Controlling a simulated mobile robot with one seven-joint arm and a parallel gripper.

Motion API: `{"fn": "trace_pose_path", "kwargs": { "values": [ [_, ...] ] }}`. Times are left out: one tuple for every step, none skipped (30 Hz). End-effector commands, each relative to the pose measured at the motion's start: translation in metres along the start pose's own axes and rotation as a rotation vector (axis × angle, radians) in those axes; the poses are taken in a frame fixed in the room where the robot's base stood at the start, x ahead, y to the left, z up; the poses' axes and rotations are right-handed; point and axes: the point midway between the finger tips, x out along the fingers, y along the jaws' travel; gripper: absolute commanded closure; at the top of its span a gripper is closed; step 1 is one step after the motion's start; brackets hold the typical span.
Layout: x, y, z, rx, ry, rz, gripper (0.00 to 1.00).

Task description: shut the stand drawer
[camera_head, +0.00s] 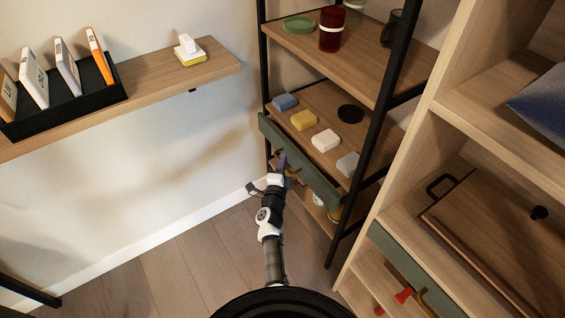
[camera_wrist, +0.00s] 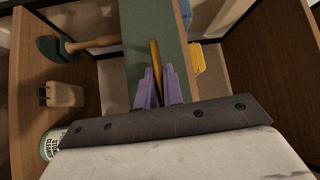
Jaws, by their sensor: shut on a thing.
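The stand is a black-framed shelf unit with wooden boards. Its drawer has a dark green front (camera_head: 312,172), seen in the head view below the board with the soap-like blocks. The front stands a little proud of the black posts; how far the drawer is out is hard to tell. In the wrist view the green front (camera_wrist: 150,22) runs up the middle, with a brass bar handle (camera_wrist: 155,58) on it. My gripper (camera_head: 282,160) is at the drawer front, and its purple fingers (camera_wrist: 158,88) are closed around the handle.
A blue block (camera_head: 285,102), a yellow block (camera_head: 303,120) and white blocks sit above the drawer. A brush (camera_wrist: 62,47) and a wooden block (camera_wrist: 64,94) lie below it. A wooden cabinet (camera_head: 400,170) stands close on the right. Floor (camera_head: 180,262) is clear at left.

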Motion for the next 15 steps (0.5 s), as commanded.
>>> {"fn": "trace_pose_path", "kwargs": {
  "values": [
    [0.000,0.000,0.000,0.000,0.000,0.000,1.00],
    [0.000,0.000,0.000,0.000,0.000,0.000,1.00],
    [0.000,0.000,0.000,0.000,0.000,0.000,1.00],
    [0.000,0.000,0.000,0.000,0.000,0.000,1.00],
    [0.000,0.000,0.000,0.000,0.000,0.000,1.00],
    [0.000,0.001,-0.001,0.000,0.000,0.000,1.00],
    [0.001,0.001,-0.001,0.000,0.001,0.000,1.00],
    [0.003,0.002,-0.003,0.000,0.001,-0.001,1.00],
    [0.005,0.004,-0.005,0.000,0.001,-0.001,1.00],
    [0.008,0.005,-0.008,0.000,0.002,-0.002,1.00],
    [0.011,0.006,-0.011,0.000,0.002,-0.002,1.00],
    [0.016,0.008,-0.016,0.000,0.002,-0.002,1.00],
    [0.019,0.009,-0.019,0.000,0.003,-0.003,1.00],
    [0.022,0.009,-0.022,0.000,0.003,-0.002,1.00],
    [0.025,0.010,-0.025,0.000,0.002,-0.002,1.00]
  ]
}}
